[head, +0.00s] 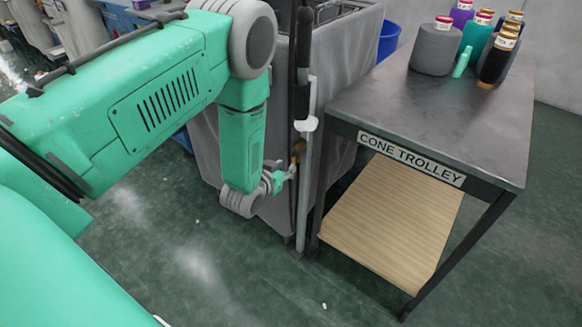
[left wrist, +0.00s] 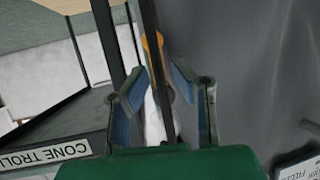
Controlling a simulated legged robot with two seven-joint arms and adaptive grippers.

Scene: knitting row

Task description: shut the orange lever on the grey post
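The orange lever (head: 298,148) is a small orange-brown piece on the slim grey post (head: 302,215), beside the cone trolley. In the left wrist view the orange lever (left wrist: 152,42) shows just beyond the fingertips, partly hidden by a dark upright bar. My left gripper (head: 283,178) is low beside the post, just below the lever. In the left wrist view my left gripper (left wrist: 160,75) has its fingers apart, with the bar and a pale part between them. I cannot tell whether a finger touches the lever. My right gripper is not in view.
The cone trolley (head: 430,120) stands close to the right of the post, with several yarn cones (head: 436,48) on top and a bare wooden lower shelf (head: 390,215). A large grey bin (head: 345,60) stands behind the post. The green floor in front is mostly clear.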

